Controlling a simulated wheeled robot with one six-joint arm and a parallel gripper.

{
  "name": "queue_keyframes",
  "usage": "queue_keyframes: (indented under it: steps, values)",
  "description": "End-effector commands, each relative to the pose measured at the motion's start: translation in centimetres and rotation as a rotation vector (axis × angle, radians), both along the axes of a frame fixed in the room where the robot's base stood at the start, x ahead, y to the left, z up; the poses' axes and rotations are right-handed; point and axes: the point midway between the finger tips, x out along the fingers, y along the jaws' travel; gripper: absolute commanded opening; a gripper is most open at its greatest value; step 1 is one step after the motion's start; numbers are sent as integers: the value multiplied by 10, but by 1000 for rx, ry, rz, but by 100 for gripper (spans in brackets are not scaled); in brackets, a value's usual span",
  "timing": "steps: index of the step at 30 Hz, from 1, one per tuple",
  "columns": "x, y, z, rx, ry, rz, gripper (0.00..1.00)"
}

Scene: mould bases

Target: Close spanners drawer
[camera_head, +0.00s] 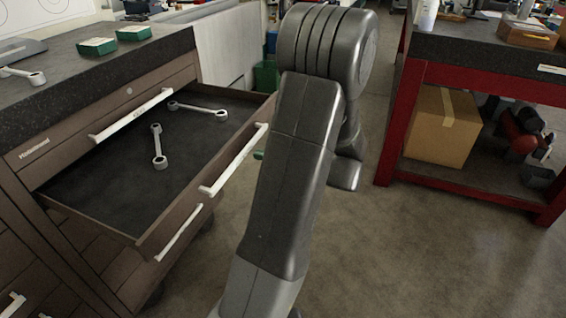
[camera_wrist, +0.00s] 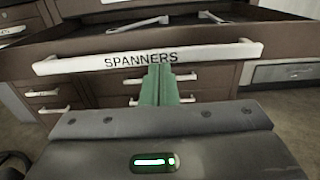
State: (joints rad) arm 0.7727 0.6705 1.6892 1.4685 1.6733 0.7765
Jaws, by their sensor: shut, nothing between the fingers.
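The spanners drawer (camera_head: 100,193) is pulled well out of the brown cabinet in the head view. Two spanners lie in it, one near the middle (camera_head: 158,147) and one towards the back (camera_head: 198,109). Its white handle (camera_head: 234,160) shows in the wrist view as a long bar labelled SPANNERS (camera_wrist: 215,54). My gripper (camera_wrist: 160,72) has green fingers that are shut and empty, with their tips at the middle of the handle in the wrist view. I cannot tell whether they touch it. In the head view my arm hides most of the gripper.
The cabinet's dark top (camera_head: 60,62) holds green boxes (camera_head: 97,46) and another spanner (camera_head: 22,76). Other closed drawers sit below the open one. A red-framed workbench (camera_head: 400,120) with a cardboard box (camera_head: 441,126) stands at the right. Floor (camera_head: 400,250) between them is clear.

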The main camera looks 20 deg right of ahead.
Motion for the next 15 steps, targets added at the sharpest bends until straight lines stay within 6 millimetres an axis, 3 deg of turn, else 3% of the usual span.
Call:
queue_keyframes:
  steps: [6, 15]
  values:
    - [9, 12, 0, 1, 1, 0, 0]
    - [9, 12, 0, 0, 1, 0, 0]
